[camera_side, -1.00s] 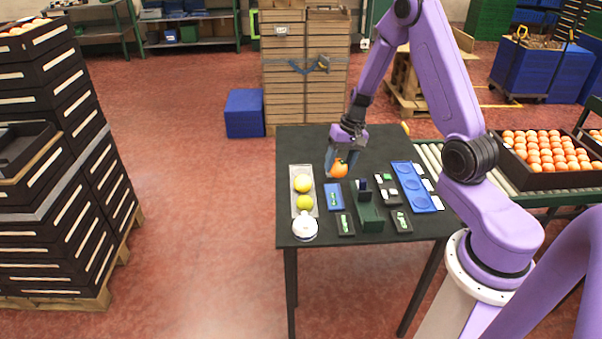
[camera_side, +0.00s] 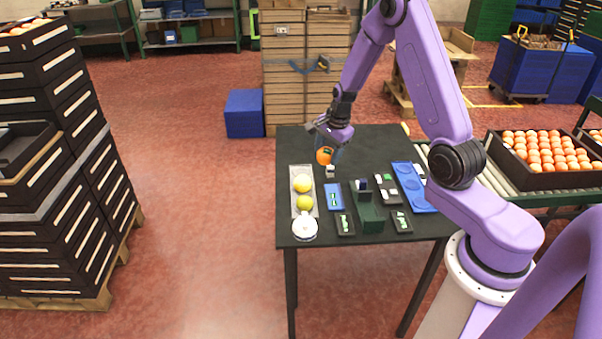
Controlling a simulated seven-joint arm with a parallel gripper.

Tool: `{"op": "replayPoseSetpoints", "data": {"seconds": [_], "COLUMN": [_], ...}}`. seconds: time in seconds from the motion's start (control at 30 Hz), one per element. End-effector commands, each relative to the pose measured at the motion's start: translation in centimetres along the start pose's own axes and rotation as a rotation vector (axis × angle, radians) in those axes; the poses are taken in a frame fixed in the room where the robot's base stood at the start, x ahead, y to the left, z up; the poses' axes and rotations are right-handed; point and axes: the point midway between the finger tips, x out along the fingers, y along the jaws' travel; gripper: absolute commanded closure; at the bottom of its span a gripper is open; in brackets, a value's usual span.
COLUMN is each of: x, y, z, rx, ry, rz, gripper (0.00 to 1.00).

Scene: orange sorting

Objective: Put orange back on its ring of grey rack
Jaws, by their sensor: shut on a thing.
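The orange (camera_side: 323,156) is held in my gripper (camera_side: 327,162), which is shut on it. The gripper is tilted, and it holds the orange above the table, just right of the far end of the grey rack (camera_side: 301,169). The grey rack is a narrow strip on the left side of the table. Two yellowish fruits sit on it, one at its middle (camera_side: 303,183) and one at its near part (camera_side: 304,202). Its far end looks bare. The orange appears apart from the rack, though its exact height is hard to tell.
A white round item (camera_side: 305,228) stands at the rack's near end. A blue tray (camera_side: 333,196), a dark green holder (camera_side: 368,210) and several small dark trays lie to the right. A blue rack with round recesses (camera_side: 412,186) is farther right. The table's far part (camera_side: 370,143) is clear.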

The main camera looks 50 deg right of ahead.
Motion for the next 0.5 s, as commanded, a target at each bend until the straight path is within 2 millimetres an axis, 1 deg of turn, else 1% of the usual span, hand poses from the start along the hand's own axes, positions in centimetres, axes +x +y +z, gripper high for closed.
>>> {"op": "replayPoseSetpoints", "data": {"seconds": [0.17,0.5], "x": [0.6,4.1], "y": [-0.9,-5.4], "z": [-0.3,-1.5], "rx": [0.021,0.02], "ry": [0.005,0.005], "rz": [-0.001,0.0], "gripper": [0.8,0.8]}}
